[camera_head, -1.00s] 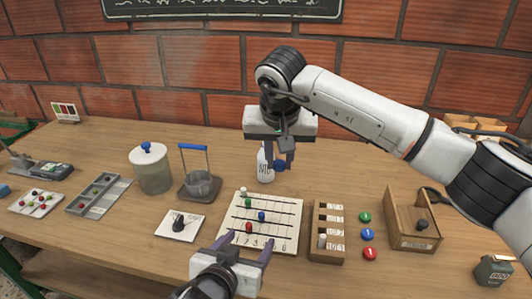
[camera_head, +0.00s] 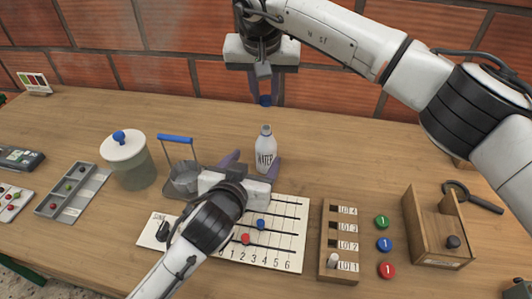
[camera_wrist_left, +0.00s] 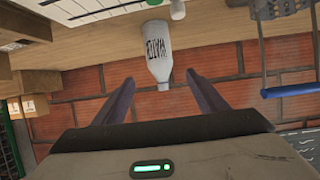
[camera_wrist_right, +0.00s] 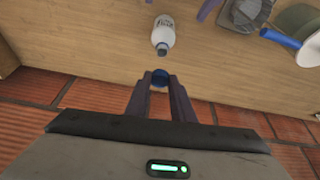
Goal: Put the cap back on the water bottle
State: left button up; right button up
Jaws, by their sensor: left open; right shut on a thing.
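The white water bottle (camera_head: 265,152) stands upright and uncapped on the table, its label facing me; it also shows in the left wrist view (camera_wrist_left: 158,50) and the right wrist view (camera_wrist_right: 164,32). My right gripper (camera_head: 264,98) is shut on the blue cap (camera_head: 265,101), above and behind the bottle and apart from it. The cap shows between the fingertips in the right wrist view (camera_wrist_right: 160,77). My left gripper (camera_head: 252,166) is open and low, its fingers pointing at the bottle. In the left wrist view the bottle's neck lies between the fingers, a little beyond their tips.
A lidded jar (camera_head: 130,160) and a blue-handled holder (camera_head: 183,179) stand left of the bottle. A numbered board with beads (camera_head: 290,236) lies under my left arm. A wooden lot rack (camera_head: 340,245) and a wooden box (camera_head: 437,230) stand right. The brick wall (camera_head: 190,60) is behind.

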pick_arm(q)
jog(key=x, duration=1.1)
jog(key=shift+w+f, duration=0.25)
jog(key=shift+w, duration=0.1)
pick_arm(e)
jog(key=shift+w, duration=0.1)
pick_arm(q)
jog(key=c, duration=1.6)
pick_arm(e)
send_over(266, 128)
jog(key=s, duration=0.1)
jog(key=shift+f, duration=2.5)
jog(key=shift+s+f, duration=0.1)
jog(key=shift+f, duration=0.8)
pick_arm(q)
grip_shut()
pick_arm(e)
jog(key=shift+f, duration=0.6)
